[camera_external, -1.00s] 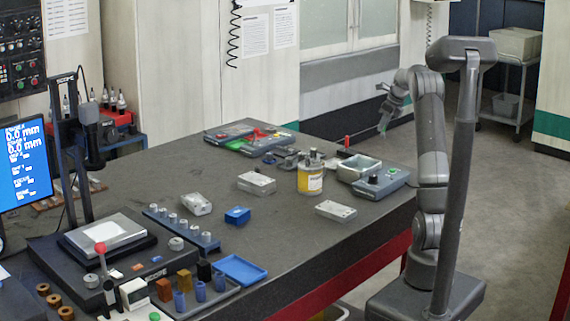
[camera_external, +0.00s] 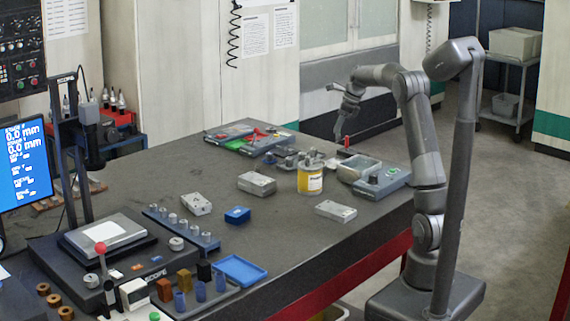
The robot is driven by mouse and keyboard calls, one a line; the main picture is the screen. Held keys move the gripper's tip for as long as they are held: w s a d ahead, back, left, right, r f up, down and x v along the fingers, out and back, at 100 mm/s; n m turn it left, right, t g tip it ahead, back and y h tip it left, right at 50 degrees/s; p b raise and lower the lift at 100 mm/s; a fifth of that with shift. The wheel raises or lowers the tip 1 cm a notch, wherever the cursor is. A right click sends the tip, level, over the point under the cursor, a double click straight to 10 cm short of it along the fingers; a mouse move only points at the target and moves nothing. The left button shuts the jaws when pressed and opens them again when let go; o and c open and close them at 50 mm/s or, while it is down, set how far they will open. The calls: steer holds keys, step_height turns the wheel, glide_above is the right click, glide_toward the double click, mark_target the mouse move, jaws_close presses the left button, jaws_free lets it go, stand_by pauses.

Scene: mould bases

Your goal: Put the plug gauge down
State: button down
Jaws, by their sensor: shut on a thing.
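My gripper (camera_external: 342,118) is at the far right part of the grey bench, pointing down. It is shut on the plug gauge (camera_external: 338,132), which shows only as a small, slim shape below the fingers. The gauge's details are too small to make out. The gripper is above and slightly left of a red upright piece (camera_external: 346,142) on a dark base; whether the gauge touches anything is not clear.
A yellow-labelled tin (camera_external: 311,180), a grey open box (camera_external: 357,168) and a grey control box (camera_external: 382,182) stand near my gripper.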

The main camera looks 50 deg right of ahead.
steer(key=w+a+n+g+y, duration=0.25)
steer(key=a+n, duration=0.55)
steer(key=a, duration=2.5)
steer(key=s+a+n+g, duration=0.1)
steer(key=s+a+n, duration=0.2)
steer(key=a, duration=0.6)
steer(key=s+a+n+g, duration=0.1)
steer(key=s+a+n, duration=0.15)
steer(key=a, duration=0.75)
steer(key=shift+m+h, duration=0.25)
steer(key=shift+s+a+f, duration=0.2)
steer(key=shift+a+f, duration=2.6)
steer(key=shift+a, duration=0.1)
steer(key=shift+s+a+f, duration=0.15)
steer(key=shift+a+f, duration=2.6)
steer(key=shift+a, duration=0.15)
steer(key=shift+f, duration=0.15)
steer(key=c, duration=1.4)
jaws_free()
